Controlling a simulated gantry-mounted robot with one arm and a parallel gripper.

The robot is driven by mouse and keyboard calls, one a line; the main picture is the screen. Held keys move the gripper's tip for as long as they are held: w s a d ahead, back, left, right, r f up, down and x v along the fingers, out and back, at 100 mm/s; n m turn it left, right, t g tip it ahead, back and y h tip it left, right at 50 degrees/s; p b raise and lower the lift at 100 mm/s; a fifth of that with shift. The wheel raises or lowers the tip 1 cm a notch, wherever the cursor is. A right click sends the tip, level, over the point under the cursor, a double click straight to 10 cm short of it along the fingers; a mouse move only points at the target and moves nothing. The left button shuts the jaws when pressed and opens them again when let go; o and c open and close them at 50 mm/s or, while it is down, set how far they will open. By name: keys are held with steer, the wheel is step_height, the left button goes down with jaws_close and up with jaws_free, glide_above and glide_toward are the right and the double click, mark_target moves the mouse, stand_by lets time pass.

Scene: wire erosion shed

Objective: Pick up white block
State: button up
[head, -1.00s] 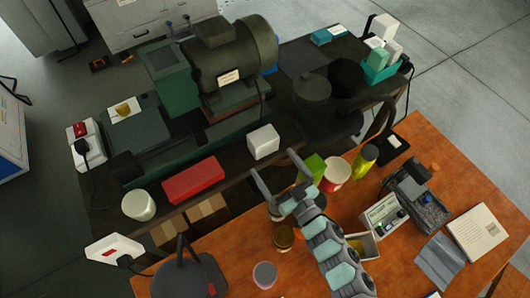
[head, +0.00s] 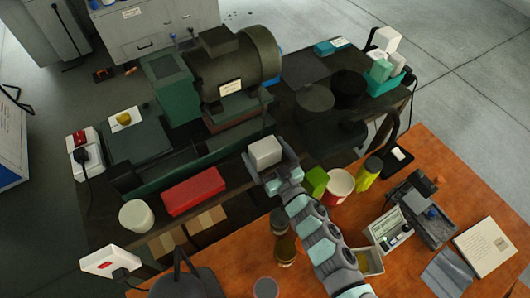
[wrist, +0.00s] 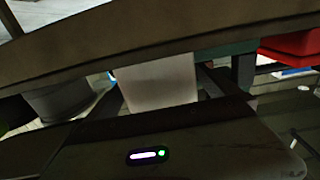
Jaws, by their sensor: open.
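The white block (head: 265,152) sits near the front edge of the dark bench, right of the red box. My gripper (head: 268,160) is open, with one finger on each side of the block in the head view. The block also shows in the wrist view (wrist: 158,82), between the dark fingers. Its lower part is hidden by my gripper in the head view. I cannot tell whether the fingers touch it.
A red box (head: 195,191) and a white round container (head: 136,216) stand to the left on the bench. A green machine with a dark motor (head: 238,68) is behind. A green block (head: 315,181) and a red-and-white cup (head: 339,185) stand on the orange table, close to my arm.

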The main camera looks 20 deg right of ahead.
steer(key=shift+w, duration=0.1)
steer(key=c, duration=1.8)
